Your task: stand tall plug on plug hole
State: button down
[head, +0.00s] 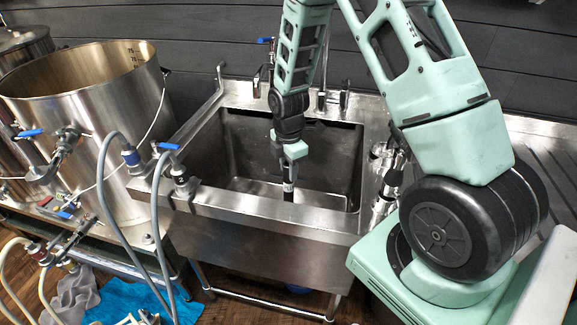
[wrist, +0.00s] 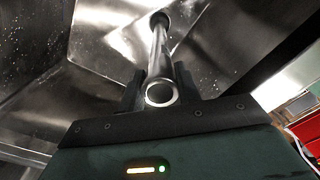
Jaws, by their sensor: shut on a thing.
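The tall plug is a metal tube (wrist: 160,52) with an open ring at its near end and a dark far end. My gripper (wrist: 157,82) is shut around it near the open end in the wrist view. In the head view my gripper (head: 289,170) points down inside the steel sink (head: 262,208), and the plug (head: 288,187) hangs below the fingers, looking about upright. The plug hole cannot be made out. The plug's dark end and the sink floor hide any hole there, and I cannot tell if the plug touches the floor.
The sink's front rim and side walls surround my gripper. A tap (head: 257,82) stands at the back. Bottles or fittings (head: 389,165) stand on the right ledge. A large steel kettle (head: 95,105) and grey hoses (head: 157,215) are at the left.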

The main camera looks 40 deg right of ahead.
jog(key=shift+f+b, duration=1.1)
jog(key=shift+f, duration=1.4)
jog(key=c, duration=0.9)
grip_release()
